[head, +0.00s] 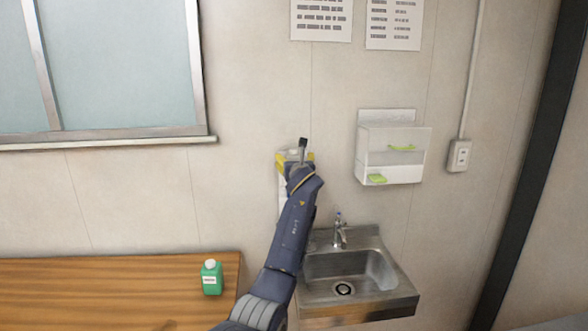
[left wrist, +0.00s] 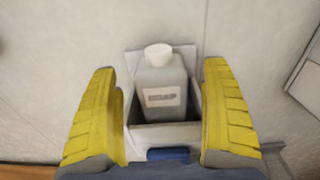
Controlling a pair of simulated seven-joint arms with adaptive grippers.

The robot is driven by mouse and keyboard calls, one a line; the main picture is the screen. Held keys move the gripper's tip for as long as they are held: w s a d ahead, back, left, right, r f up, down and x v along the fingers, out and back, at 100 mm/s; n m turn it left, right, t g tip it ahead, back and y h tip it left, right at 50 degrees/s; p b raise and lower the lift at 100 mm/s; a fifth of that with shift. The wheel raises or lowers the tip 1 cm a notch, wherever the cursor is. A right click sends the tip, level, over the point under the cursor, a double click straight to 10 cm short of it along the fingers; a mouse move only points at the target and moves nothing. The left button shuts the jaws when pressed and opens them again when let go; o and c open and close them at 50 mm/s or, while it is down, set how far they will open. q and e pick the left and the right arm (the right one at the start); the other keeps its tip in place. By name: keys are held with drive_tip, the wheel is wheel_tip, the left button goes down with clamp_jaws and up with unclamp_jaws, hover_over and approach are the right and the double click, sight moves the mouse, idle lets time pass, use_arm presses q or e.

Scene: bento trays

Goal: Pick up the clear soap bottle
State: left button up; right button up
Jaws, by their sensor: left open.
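The clear soap bottle (left wrist: 162,78) stands upright in a wall holder (left wrist: 190,140) in the left wrist view. It looks greyish, with a white cap and a label reading SOAP. My left gripper (left wrist: 160,72) is open, its yellow fingers on either side of the bottle with a gap on both sides. In the head view my left gripper (head: 296,158) is up against the wall area above and left of the sink, and my arm hides most of the holder and bottle there. My right gripper is not in view.
A green bottle (head: 212,280) with a white cap stands on the wooden table (head: 110,290). A steel sink (head: 400,305) with a tap is below right of my gripper. A white wall rack (head: 372,150) with green items hangs to the right.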

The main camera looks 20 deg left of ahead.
use_arm(q)
drive_tip(key=shift+x, duration=1.5)
drive_tip(key=c, duration=1.2)
